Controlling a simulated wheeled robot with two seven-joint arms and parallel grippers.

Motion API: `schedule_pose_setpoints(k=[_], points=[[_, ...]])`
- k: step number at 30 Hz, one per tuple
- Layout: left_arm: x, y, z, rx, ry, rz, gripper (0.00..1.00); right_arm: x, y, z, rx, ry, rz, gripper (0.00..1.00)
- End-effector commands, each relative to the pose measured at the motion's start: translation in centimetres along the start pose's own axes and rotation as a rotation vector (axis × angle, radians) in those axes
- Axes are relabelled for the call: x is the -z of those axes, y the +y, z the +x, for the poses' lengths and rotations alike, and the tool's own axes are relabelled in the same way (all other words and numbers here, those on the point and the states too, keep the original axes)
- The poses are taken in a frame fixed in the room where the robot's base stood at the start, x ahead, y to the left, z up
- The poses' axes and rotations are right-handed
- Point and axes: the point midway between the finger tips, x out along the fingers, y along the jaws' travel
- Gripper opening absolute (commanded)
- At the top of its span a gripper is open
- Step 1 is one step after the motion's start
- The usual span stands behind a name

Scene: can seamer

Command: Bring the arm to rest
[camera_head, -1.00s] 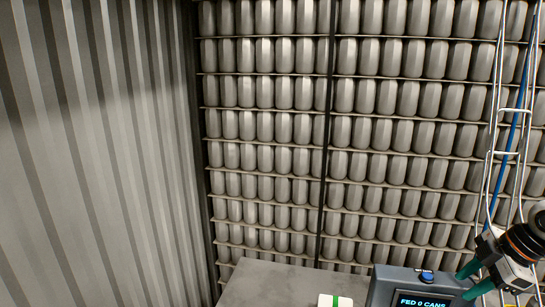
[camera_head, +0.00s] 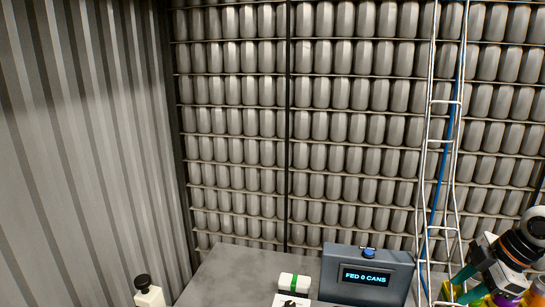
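My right gripper (camera_head: 460,286) is at the lower right edge, with its arm coming in from the right. Its two teal fingers stand apart, and I see nothing held between them. It is to the right of the grey-blue machine box (camera_head: 400,277), whose lit display reads "FED 0 CANS" (camera_head: 366,276) and which has a blue button (camera_head: 368,253) on top. My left gripper and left arm are not in view.
The grey table (camera_head: 225,272) carries a white block with a green band (camera_head: 294,283) beside the box. A white bottle with a black cap (camera_head: 148,293) stands lower left. Yellow and purple things partly show behind my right gripper. Racks of cans (camera_head: 235,120) and a wire ladder (camera_head: 440,150) stand behind.

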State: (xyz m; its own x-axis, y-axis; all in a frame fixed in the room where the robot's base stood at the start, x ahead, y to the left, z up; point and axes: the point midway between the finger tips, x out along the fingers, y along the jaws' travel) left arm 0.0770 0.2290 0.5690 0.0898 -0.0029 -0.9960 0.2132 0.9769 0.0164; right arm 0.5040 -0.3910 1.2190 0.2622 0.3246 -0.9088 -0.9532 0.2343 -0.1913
Motion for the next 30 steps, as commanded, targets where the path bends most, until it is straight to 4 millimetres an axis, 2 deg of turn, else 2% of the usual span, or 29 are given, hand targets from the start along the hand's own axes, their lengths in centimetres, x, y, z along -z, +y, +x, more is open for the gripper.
schedule_pose_setpoints(k=[8, 14, 17, 20, 24, 27, 30], points=[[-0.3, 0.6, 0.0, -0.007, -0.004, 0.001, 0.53, -1.0, 2.0, 4.7, -0.032, 0.034, 0.014, 0.34], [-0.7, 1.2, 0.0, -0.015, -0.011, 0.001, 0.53, -2.2, 4.9, 9.9, -0.052, 0.065, 0.044, 0.34], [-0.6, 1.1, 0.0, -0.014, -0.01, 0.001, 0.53, -3.1, 7.3, 13.1, -0.059, 0.077, 0.074, 0.34], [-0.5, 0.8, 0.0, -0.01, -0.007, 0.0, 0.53, -4.4, 10.7, 16.7, -0.056, 0.082, 0.129, 0.34], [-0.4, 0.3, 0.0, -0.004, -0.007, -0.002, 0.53, -6.6, 17.4, 21.3, -0.021, 0.073, 0.294, 0.34], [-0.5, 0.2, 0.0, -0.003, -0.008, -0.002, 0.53, -7.3, 21.3, 22.6, 0.027, 0.072, 0.455, 0.34], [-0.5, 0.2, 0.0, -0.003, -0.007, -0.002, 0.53, -7.4, 24.0, 22.8, 0.072, 0.08, 0.596, 0.34]])
